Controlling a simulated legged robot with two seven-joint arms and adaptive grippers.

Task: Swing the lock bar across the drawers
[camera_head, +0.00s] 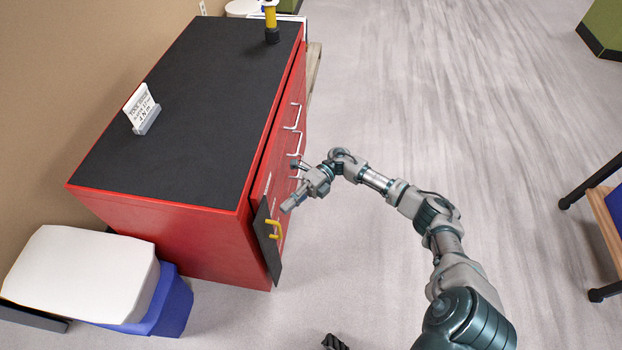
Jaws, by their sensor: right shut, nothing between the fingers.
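A red tool chest (180,237) with a black top stands at the left, its drawer front facing right. A dark grey upright plate, which looks like the lock bar (269,258), is at the near end of that front. A yellow handle (275,230) is on the plate. Several drawers with pale handles (293,124) run along the front beyond it. My right gripper (287,208) is shut and empty, just above and to the right of the yellow handle. Whether it touches the plate, I cannot tell.
A white-lidded blue bin (80,270) stands by the chest's near end. A small sign (143,108) and a yellow-and-black tool (271,22) stand on the chest. A wood-topped stand (606,228) is at the right edge.

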